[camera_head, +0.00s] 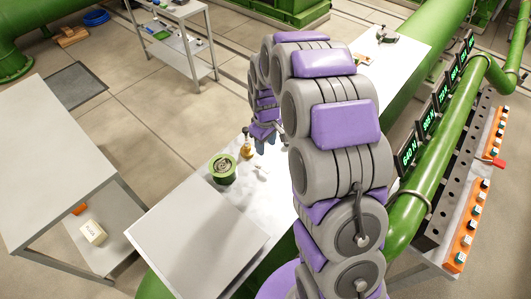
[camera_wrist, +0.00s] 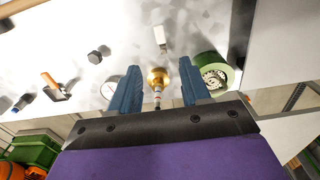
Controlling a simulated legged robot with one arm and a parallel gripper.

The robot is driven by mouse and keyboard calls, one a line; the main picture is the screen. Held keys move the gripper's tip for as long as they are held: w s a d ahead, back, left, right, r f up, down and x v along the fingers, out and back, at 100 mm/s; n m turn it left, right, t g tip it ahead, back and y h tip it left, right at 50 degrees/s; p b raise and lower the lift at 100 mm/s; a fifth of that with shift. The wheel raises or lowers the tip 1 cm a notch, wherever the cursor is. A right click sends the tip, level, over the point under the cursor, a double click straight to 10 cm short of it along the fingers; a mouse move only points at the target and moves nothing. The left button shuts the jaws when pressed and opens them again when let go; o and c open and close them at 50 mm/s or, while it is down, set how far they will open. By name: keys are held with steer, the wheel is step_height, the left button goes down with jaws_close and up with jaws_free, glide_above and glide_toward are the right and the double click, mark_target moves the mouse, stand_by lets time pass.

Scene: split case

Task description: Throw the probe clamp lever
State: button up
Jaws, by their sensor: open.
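My gripper (camera_wrist: 160,78) is open, with its two blue fingers on either side of a brass fitting (camera_wrist: 157,74). A slim rod with a pale and red end stands in line with this fitting, nearer the palm. I cannot tell whether the fingers touch either. In the head view the gripper (camera_head: 265,136) hangs low over the white bench, partly hidden by my arm, close to the brass fitting (camera_head: 247,151). A small orange-handled part (camera_wrist: 50,82) lies left of the fingers in the wrist view. I cannot tell which part is the probe clamp lever.
A green round housing (camera_wrist: 212,73) is right of the fingers; it also shows in the head view (camera_head: 222,168). A white dial (camera_wrist: 110,89) is close by the left finger. A dark hex bolt (camera_wrist: 98,55) and a pale upright block (camera_wrist: 160,39) stand beyond.

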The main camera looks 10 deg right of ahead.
step_height(320, 180, up, 4)
steer(key=shift+f, duration=0.2)
stand_by(0.5)
steer(key=s+r+m+g+b, duration=0.1)
steer(key=s+r+m+b, duration=0.1)
steer(key=s, duration=1.6)
steer(key=s+r+m+b, duration=0.2)
steer(key=s+r+m, duration=0.3)
steer(key=s, duration=1.3)
steer(key=shift+s+d+r+g, duration=0.15)
steer(key=shift+d+r+g, duration=0.25)
steer(key=shift+r, duration=0.25)
